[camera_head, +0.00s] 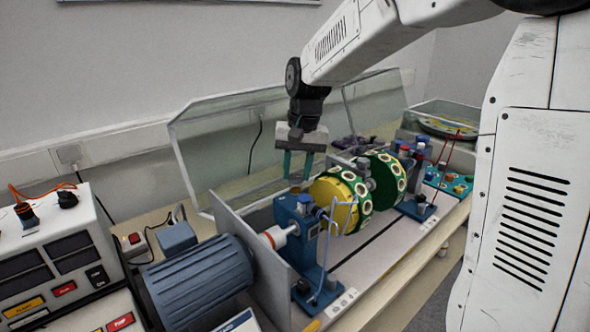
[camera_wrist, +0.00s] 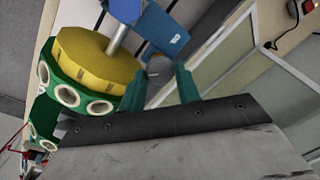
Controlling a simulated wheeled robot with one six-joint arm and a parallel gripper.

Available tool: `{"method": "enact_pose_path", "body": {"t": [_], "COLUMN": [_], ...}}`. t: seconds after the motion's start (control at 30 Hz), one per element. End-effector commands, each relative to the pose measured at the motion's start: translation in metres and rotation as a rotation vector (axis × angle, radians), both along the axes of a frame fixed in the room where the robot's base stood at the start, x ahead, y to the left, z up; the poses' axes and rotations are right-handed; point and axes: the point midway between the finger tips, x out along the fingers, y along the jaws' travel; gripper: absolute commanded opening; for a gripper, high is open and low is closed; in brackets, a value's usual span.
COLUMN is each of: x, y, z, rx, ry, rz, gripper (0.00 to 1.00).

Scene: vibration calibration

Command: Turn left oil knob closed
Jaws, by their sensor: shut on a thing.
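The block also shows in the wrist view (camera_wrist: 168,38). My gripper (camera_head: 297,175) points down at the left block, its two teal fingers close to the knob. In the wrist view my gripper (camera_wrist: 160,80) has a finger on each side of a small pale piece near the block. The fingers stand apart, shut on what seems to be the knob. The grip itself is small and partly hidden, and the knob's turn cannot be read.
Yellow and green discs (camera_head: 340,200) sit on the shaft right of the block, close to the fingers in the wrist view. A blue motor (camera_head: 200,283) stands at left. An open clear cover (camera_head: 225,135) rises behind. A second blue bearing block (camera_head: 412,205) stands farther right.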

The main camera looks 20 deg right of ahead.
Motion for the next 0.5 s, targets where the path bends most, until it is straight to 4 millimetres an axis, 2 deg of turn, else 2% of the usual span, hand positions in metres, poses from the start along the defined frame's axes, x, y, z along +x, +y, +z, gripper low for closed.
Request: {"method": "enact_pose_path", "body": {"t": [0.5], "x": [0.0038], "y": [-0.0005], "z": [0.0007], "rx": [-0.004], "ry": [-0.005], "rz": [0.486], "gripper": [0.1]}}
